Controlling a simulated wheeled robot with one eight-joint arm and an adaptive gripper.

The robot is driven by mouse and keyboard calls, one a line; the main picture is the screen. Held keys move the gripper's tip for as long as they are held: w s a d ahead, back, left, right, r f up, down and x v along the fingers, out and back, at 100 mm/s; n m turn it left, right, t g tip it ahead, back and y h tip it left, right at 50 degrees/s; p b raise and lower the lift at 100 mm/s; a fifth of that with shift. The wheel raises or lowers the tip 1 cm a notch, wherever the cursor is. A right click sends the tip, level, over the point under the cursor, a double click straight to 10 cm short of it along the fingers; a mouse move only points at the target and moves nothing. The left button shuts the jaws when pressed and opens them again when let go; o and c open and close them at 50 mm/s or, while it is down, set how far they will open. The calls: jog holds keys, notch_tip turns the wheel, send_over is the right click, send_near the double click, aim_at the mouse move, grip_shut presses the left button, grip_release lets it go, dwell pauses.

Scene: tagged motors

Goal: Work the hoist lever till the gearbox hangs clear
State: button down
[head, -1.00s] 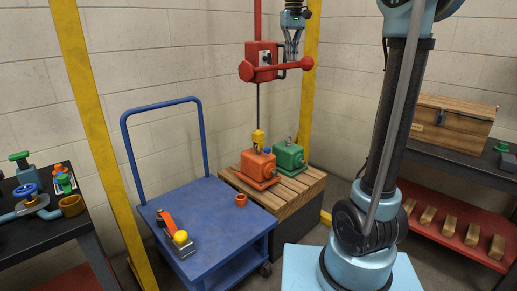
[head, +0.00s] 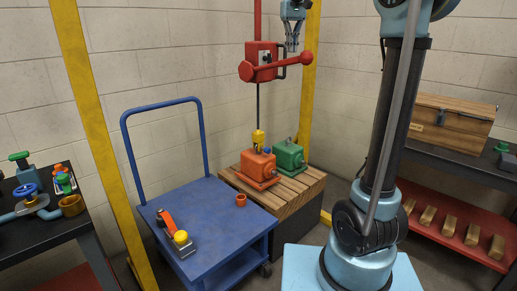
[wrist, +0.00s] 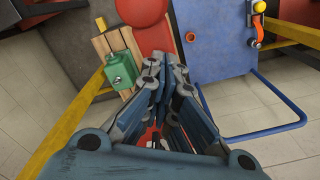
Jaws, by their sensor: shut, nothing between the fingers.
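The red hoist (head: 262,58) hangs on a red post. Its lever (head: 290,64) is a red bar with ball ends, its right end tilted slightly up. My gripper (head: 292,46) is shut and empty, just above the lever's right part; whether it touches the bar I cannot tell. A large red ball (wrist: 140,10) shows beyond the fingers in the wrist view, where my gripper (wrist: 156,62) also appears. A thin line runs from the hoist to a yellow hook block (head: 258,138) on top of the orange gearbox (head: 257,165). The gearbox appears to rest on the wooden pallet (head: 305,184).
A green gearbox (head: 288,157) stands right beside the orange one. A blue cart (head: 205,205) with an orange-handled tool and a small orange cup is in front. Yellow posts (head: 97,120) flank the hoist. A bench with a wooden chest (head: 450,120) is at the right.

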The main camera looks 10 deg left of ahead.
jog(key=shift+f, duration=0.15)
jog(key=shift+f, duration=0.95)
jog(key=shift+s+d+f, duration=0.1)
jog(key=shift+d+f, duration=0.05)
jog(key=shift+f, duration=0.8)
jog(key=shift+s+d+f, duration=0.1)
jog(key=shift+f, duration=0.8)
jog(key=shift+s+d+f, duration=0.1)
jog(key=shift+d+f, duration=0.05)
jog(key=shift+f, duration=0.8)
jog(key=shift+f, duration=2.8)
jog(key=shift+a+f, duration=0.1)
